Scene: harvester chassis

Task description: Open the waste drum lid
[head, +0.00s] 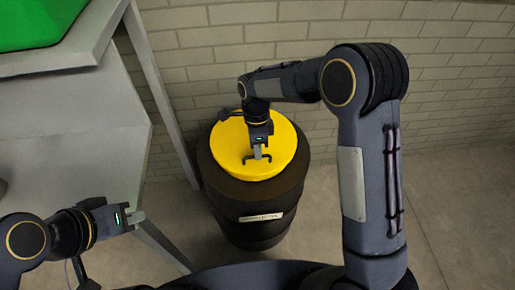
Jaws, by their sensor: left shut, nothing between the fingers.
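The waste drum (254,212) is a dark barrel with a small white label on its front, standing on the floor against the brick wall. Its yellow round lid (279,137) lies flat on top and looks closed. My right gripper (257,158) is over the middle of the lid, pointing toward its front, with its two fingers spread apart. I cannot tell whether the fingers touch the lid. Nothing shows between them. My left gripper (138,217) is at the lower left, shut and empty, well away from the drum.
A grey table or frame (85,115) with a green surface (35,22) stands at the left, its leg close beside the drum. The brick wall (440,95) is right behind the drum. The floor (470,210) to the right is clear.

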